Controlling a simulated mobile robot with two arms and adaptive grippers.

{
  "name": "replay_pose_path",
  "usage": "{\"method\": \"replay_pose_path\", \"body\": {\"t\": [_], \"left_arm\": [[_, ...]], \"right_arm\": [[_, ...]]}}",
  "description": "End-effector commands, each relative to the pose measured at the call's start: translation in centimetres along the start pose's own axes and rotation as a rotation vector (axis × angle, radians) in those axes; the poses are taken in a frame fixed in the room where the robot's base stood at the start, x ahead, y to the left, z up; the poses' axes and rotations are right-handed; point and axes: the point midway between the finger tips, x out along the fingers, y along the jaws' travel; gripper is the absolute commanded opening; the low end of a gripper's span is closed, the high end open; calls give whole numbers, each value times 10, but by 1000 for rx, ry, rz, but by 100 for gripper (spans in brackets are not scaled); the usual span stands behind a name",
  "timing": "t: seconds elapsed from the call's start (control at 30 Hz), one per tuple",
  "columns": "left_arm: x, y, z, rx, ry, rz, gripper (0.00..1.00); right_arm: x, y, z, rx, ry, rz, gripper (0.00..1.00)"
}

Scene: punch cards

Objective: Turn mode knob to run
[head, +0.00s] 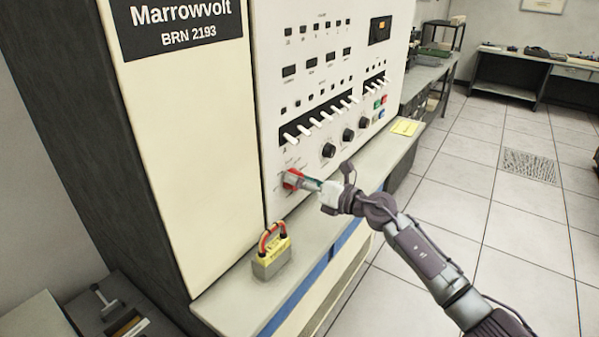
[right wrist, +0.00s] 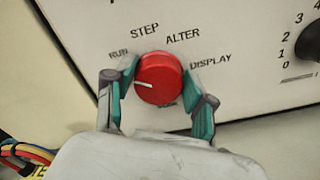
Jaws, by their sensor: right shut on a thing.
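The red mode knob (head: 289,179) is low on the panel of the cream console; it also shows in the right wrist view (right wrist: 162,74). A further label under the knob is partly hidden. The knob's white pointer line (right wrist: 144,85) points left, a little below the RUN label. My right gripper (head: 304,183) is shut on the knob, with one teal fingertip at its left side and one at its right. My left gripper is not in view.
Black dials (head: 348,134) and white switches (head: 318,121) are up and right of the knob. The tiled floor (head: 480,150) to the right is open.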

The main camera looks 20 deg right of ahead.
Motion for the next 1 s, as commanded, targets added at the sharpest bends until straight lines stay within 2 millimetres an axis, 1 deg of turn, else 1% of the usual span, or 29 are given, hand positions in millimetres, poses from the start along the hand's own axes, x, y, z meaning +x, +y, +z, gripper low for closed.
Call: {"method": "replay_pose_path", "body": {"t": [0.03,0.1,0.4,0.97,1.0], "left_arm": [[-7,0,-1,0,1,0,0],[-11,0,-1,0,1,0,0],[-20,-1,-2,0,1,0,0],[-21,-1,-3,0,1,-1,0],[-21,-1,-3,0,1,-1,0]], "right_arm": [[0,1,2,35,2,-2,20],[0,0,2,80,2,-2,20],[0,-1,0,206,2,-1,20],[0,-2,-1,236,1,-1,20],[0,-2,-1,236,1,-1,59]]}}
